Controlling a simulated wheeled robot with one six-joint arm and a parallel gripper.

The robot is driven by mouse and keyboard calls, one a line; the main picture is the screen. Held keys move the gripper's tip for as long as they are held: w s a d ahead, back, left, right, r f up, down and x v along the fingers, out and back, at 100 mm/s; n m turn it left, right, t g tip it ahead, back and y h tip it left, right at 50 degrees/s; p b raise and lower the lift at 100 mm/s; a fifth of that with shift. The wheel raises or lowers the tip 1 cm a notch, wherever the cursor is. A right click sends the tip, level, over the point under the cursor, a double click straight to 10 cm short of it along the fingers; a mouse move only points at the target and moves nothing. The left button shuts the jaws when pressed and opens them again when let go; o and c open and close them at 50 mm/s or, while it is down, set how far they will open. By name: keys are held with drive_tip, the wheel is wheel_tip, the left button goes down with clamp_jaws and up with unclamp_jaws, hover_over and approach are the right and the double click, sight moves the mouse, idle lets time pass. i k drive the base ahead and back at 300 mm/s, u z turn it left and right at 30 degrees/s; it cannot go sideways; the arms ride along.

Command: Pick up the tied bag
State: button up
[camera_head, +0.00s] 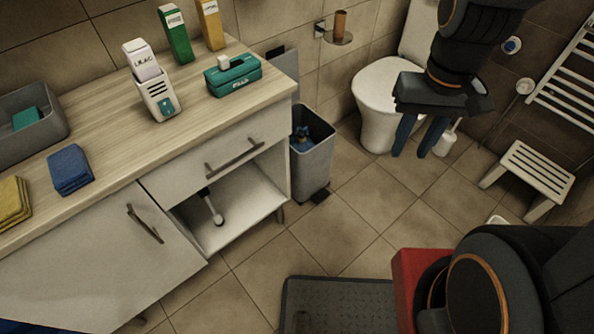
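A grey pedal bin (319,168) stands on the floor at the right end of the cabinet, with its lid raised. A dark blue bundle (301,139) shows inside its mouth. It looks like the knotted top of the tied bag, and the bin walls hide the rest. My gripper (411,154) hangs in the upper right, in front of the toilet in this view and to the right of the bin. Its two blue fingers point down and stand apart, with nothing between them.
A wooden-topped cabinet (100,165) with an open lower compartment stands left of the bin. The toilet (378,98) is behind my gripper, and a white stool (532,172) is at the right. Floor tiles (345,225) are bare in the middle; a dark mat (335,300) lies in front.

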sight(302, 144)
drive_tip(key=z, duration=0.2)
drive_tip(key=i, duration=1.05)
drive_tip(key=u, duration=0.5)
